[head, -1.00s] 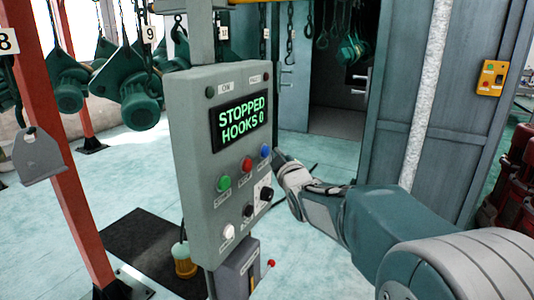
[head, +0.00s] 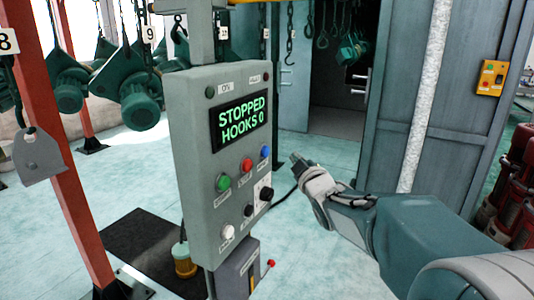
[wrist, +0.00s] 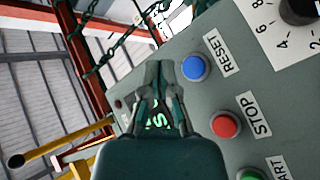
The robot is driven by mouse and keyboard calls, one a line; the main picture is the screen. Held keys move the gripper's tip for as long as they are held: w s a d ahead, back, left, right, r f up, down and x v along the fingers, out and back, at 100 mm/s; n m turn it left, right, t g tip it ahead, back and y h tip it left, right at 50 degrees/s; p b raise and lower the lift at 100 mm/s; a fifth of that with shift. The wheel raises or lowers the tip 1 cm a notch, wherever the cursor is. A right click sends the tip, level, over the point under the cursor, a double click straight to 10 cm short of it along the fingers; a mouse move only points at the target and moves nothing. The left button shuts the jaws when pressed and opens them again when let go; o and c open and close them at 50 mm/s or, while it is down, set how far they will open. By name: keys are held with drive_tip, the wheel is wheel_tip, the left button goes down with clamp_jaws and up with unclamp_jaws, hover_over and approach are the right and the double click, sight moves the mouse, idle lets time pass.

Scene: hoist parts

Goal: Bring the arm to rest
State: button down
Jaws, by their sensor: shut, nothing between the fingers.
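My gripper (head: 297,160) is shut and empty. In the head view it stands to the right of the grey control panel (head: 205,165), apart from it, with floor behind it. The panel's screen (head: 240,120) reads "STOPPED HOOKS 0". Below the screen are a green button (head: 223,183), a red button (head: 247,165) and a blue button (head: 265,152). In the wrist view my gripper (wrist: 160,85) shows with its fingers together. The blue RESET button (wrist: 195,68) and the red STOP button (wrist: 226,124) lie to its right, and the fingers cover part of the screen.
A red post (head: 60,150) with a hanging grey plate (head: 38,155) stands at the left. Green hoists (head: 128,98) hang behind the panel. A grey cabinet (head: 440,120) with a yellow button box (head: 492,77) stands at the right. Pale floor (head: 310,240) lies open below my arm.

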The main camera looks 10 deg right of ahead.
idle(0.5)
drive_tip(key=s+f+m+g+h, duration=0.1)
drive_tip(key=s+f+m+g, duration=0.2)
drive_tip(key=s, duration=0.8)
drive_tip(key=s+a+f+m+g, duration=0.1)
drive_tip(key=s+f+m+g, duration=0.3)
drive_tip(key=s, duration=0.8)
drive_tip(key=s+f+m+g+h, duration=0.1)
drive_tip(key=s+f+m+g, duration=0.3)
drive_tip(key=s, duration=0.8)
wheel_tip(320, 180, down, 2)
drive_tip(key=shift+a+f+g+h, duration=0.1)
drive_tip(key=shift+a+g+h, duration=0.2)
drive_tip(key=shift+g, duration=0.7)
